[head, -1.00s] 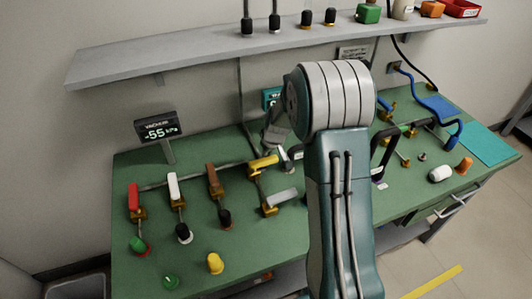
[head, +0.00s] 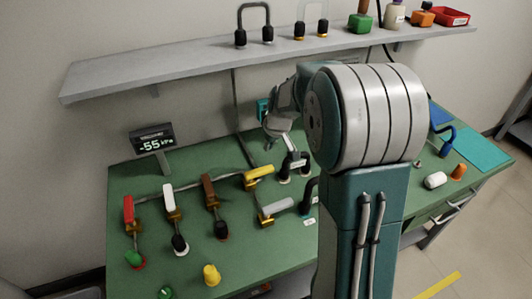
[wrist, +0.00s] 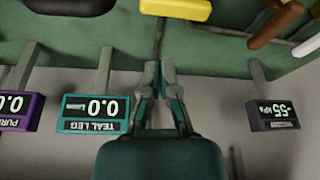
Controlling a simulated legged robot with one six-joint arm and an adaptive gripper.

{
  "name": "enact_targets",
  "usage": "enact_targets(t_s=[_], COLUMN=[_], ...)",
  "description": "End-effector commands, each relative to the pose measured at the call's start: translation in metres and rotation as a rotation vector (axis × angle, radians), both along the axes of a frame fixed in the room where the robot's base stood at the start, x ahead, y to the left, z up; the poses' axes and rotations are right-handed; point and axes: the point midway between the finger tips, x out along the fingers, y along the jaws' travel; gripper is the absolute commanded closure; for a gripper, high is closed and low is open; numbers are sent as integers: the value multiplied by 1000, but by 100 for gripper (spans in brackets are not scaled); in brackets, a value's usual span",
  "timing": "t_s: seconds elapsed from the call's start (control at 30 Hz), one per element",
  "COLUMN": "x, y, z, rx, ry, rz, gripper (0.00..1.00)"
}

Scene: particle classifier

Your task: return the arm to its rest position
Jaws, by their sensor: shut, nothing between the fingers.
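My arm rises in front of the bench in the head view, its large grey-banded joint covering the bench's right-centre. My gripper (head: 270,143) is beyond that joint, above the back of the green bench (head: 285,238), left of a dark-handled fitting (head: 293,165). In the wrist view my gripper (wrist: 159,68) has its fingertips close together with nothing between them. It points toward the bench, apart from the yellow handle (wrist: 175,9). A teal display reading 0.0 (wrist: 95,112) stands beside the fingers.
Red (head: 129,212), white (head: 169,198) and brown (head: 208,190) valve handles line the bench's left. The vacuum display (head: 152,139) reads -55 kPa. A grey shelf (head: 200,63) overhangs the back. Free air lies in front of the bench.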

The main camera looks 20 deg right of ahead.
Motion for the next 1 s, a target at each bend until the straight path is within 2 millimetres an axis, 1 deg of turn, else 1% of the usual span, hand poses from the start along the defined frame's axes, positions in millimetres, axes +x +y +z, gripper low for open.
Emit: enact_targets(t_s=[0.1,0.57,0.63,0.77,0.9,1.0], x=[-2,-2,-4,-18,-42,-60], y=[0,0,1,11,26,36], z=[5,6,9,28,54,70], rx=[0,0,-1,-2,-2,-2], ry=[0,0,-3,-13,-27,-35], rz=[0,0,-1,-9,-25,-36], gripper=[100,100,100,100,100,100])
